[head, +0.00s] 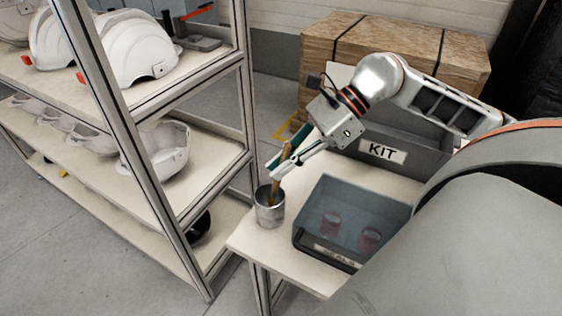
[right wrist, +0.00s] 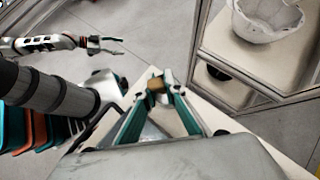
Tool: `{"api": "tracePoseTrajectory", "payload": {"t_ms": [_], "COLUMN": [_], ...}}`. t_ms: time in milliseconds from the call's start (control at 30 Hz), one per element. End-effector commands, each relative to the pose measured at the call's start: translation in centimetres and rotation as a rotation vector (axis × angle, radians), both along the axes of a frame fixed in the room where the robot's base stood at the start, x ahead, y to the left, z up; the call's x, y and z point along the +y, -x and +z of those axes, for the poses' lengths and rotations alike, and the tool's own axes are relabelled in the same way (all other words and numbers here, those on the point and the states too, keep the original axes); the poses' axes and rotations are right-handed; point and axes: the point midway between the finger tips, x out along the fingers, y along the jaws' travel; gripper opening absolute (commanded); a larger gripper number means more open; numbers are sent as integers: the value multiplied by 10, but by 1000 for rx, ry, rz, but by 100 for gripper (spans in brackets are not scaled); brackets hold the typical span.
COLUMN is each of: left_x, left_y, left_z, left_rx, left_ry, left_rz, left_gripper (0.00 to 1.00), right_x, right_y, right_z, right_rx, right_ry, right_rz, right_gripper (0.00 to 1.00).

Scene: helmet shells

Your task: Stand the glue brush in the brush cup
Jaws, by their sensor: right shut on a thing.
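The brush cup (head: 269,212) is a grey metal cup standing upright near the left corner of the pale table. The glue brush (head: 276,189) has a brown wooden handle; its lower part is inside the cup's mouth, slightly tilted, and its tip is hidden by the wall. My right gripper (head: 281,165) is shut on the brush just above the cup. The right wrist view shows the brush's brown end (right wrist: 156,86) between the fingertips. My left gripper (right wrist: 108,45) shows only in the right wrist view, away from the table, with fingers apart and empty.
A blue-grey bin (head: 318,250) with reddish jars is right of the cup. A grey KIT box (head: 420,157) stands behind it. A shelf rack (head: 155,165) with white helmet shells (head: 135,48) is close on the left. A large cardboard-brown crate (head: 400,42) is behind.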

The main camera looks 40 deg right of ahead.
Motion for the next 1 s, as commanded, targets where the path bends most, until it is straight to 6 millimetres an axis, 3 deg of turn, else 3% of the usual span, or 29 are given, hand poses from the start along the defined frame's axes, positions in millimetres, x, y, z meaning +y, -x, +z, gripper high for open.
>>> {"api": "tracePoseTrajectory", "payload": {"t_ms": [1000], "left_x": [-1], "left_y": [11], "left_z": [-27], "left_rx": [30], "left_ry": [3], "left_rz": [-1], "left_gripper": [55], "right_x": [0], "right_y": [0], "right_z": [-39], "right_rx": [2], "right_ry": [0], "right_rz": [0], "right_gripper": [0]}}
